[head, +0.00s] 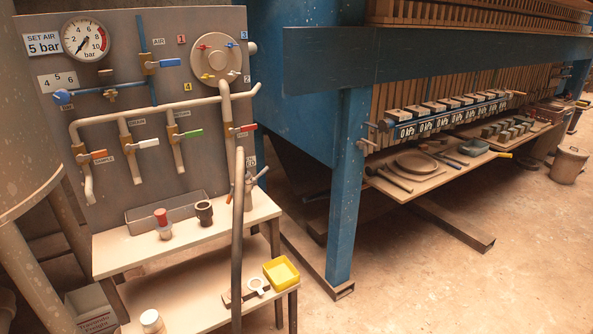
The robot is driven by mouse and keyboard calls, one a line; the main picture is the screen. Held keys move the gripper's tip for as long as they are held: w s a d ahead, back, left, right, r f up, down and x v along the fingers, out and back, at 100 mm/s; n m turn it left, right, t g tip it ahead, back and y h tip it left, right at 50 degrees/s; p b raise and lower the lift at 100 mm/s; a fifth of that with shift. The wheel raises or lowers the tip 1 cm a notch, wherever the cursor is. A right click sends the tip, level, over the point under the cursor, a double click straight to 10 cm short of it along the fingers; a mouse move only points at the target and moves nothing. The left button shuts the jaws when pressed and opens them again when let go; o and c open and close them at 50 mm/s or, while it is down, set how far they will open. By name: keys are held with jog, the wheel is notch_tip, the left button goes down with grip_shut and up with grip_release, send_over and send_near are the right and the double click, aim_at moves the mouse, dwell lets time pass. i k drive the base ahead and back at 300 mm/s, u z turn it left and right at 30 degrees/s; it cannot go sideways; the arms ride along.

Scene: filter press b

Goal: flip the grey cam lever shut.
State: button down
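A pipe fitting with small levers (249,184) sits at the right edge of the grey valve panel (200,115), just above the bench. A blue-grey lever (262,172) sticks out from it up to the right. A reddish lever shows beside it. The fitting is small and partly covered by a dark upright hose (238,240), so I cannot tell for certain which lever is the grey cam lever, or whether it is open or shut. My gripper is not in view.
The bench (115,250) holds a grey tray (165,211), a red-topped item (162,222) and a dark cup-like fitting (204,212). A yellow bin (281,272) is on the lower shelf. A blue press post (346,190) stands right; open floor (440,290) lies at the lower right.

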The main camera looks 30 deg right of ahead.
aim_at(262, 172)
jog(key=z, duration=0.7)
jog(key=k, duration=0.95)
jog(key=u, duration=0.05)
jog(key=i, duration=0.9)
